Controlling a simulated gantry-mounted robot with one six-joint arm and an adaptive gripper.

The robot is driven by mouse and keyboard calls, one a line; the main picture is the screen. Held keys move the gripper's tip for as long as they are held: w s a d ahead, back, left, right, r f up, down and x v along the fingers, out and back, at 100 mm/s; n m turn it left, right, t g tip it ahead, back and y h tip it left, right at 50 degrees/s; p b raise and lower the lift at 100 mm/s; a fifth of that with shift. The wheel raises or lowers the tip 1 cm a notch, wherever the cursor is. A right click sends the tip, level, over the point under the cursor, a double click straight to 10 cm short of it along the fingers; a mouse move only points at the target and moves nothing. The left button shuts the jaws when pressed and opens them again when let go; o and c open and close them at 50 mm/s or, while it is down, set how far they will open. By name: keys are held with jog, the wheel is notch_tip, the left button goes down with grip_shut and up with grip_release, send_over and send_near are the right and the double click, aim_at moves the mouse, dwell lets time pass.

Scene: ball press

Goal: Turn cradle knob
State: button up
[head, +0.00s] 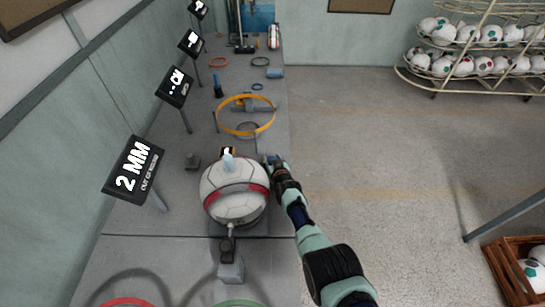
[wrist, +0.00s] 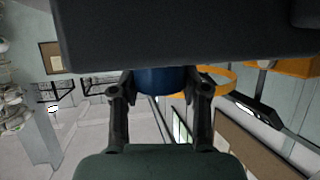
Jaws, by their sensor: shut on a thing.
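A white ball (head: 232,205) with a red band sits in a cradle on the long grey bench in the head view. The dark cradle base (head: 258,228) shows only in part below the ball. My gripper (head: 272,161) is at the right side of the ball, near the bench's right edge. In the wrist view, my gripper (wrist: 163,84) has its two fingers on either side of a blue cylindrical knob (wrist: 160,80), and is shut on it. A large dark block (wrist: 180,35) fills the top of that view behind the knob. The head view does not show the knob clearly.
A black sign reading "2 MM" (head: 134,168) stands left of the ball, with several signs farther back. An orange ring (head: 246,97) stands beyond the ball. A rack of balls (head: 480,50) stands at back right, a wooden crate (head: 505,262) at front right. The floor between is clear.

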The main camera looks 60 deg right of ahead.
jog(key=shift+r, duration=0.25)
jog(key=o, duration=0.8)
jog(key=shift+c, duration=0.2)
jog(key=o, duration=0.4)
jog(key=shift+f, duration=0.1)
jog(key=shift+s+a, duration=0.1)
jog(key=shift+a, duration=0.1)
jog(key=v, duration=1.1)
jog(key=shift+s+a, duration=0.15)
jog(key=shift+s, duration=0.15)
